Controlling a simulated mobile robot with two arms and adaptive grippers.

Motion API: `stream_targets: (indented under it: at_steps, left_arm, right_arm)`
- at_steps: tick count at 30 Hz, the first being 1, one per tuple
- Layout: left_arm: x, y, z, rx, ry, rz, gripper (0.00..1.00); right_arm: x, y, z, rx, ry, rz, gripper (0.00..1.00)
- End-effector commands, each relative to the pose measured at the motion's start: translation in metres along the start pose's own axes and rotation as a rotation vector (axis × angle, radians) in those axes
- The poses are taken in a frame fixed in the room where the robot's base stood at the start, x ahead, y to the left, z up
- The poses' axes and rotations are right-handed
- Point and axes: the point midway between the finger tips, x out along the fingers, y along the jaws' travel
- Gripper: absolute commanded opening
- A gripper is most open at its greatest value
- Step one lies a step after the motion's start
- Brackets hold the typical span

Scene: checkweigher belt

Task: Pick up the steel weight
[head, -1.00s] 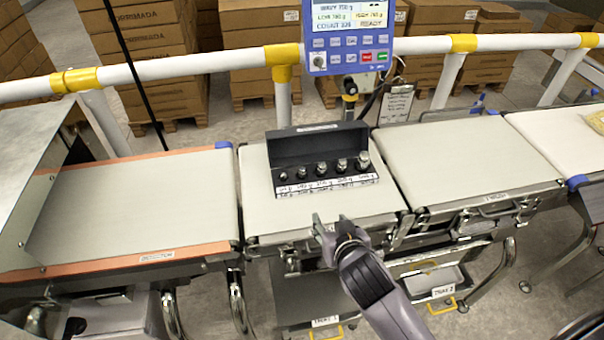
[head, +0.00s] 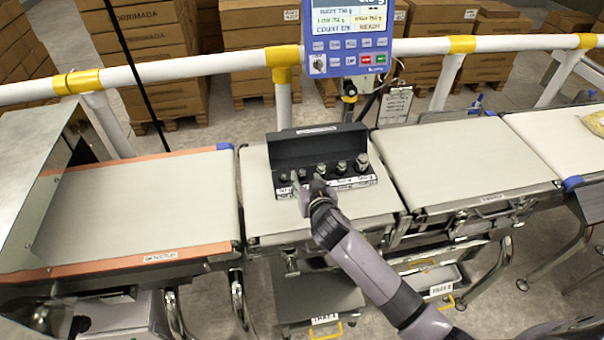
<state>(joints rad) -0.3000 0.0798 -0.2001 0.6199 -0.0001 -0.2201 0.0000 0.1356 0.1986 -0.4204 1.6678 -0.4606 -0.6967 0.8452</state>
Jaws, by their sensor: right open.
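Several small steel weights (head: 341,168) stand in a row in an open black case (head: 318,148) on the middle weighing belt (head: 262,215). They grow in size from left to right, and the largest (head: 362,162) is at the right end. My right gripper (head: 304,187) is open at the front edge of the case, in front of its left half. It partly hides the label strip and some of the smaller weights. I see no weight between its fingers. My left gripper is not in view.
A blue control panel (head: 347,42) stands behind the case, beside a white rail (head: 200,70) with yellow joints. Belts lie on the left (head: 140,205) and right (head: 455,155), both clear. A yellowish bag (head: 594,123) lies at the far right.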

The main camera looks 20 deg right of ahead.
Motion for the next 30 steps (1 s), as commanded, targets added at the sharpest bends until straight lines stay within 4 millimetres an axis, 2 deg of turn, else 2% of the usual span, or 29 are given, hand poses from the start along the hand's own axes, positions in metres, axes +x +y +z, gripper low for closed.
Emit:
stream_targets:
  at_steps: [5, 15, 25, 30]
  left_arm:
    - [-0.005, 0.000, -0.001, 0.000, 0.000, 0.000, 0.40]
    - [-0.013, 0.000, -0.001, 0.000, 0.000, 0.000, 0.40]
    - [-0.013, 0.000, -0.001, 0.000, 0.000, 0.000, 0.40]
    - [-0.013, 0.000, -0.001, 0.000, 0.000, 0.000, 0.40]
  right_arm:
    - [0.010, 0.001, -0.002, -0.002, 0.000, 0.000, 0.42]
    - [0.049, 0.003, -0.001, -0.001, 0.000, 0.000, 0.42]
    - [0.054, 0.003, 0.000, 0.000, -0.001, -0.001, 0.42]
    - [0.053, 0.003, 0.000, 0.000, -0.001, -0.001, 0.31]
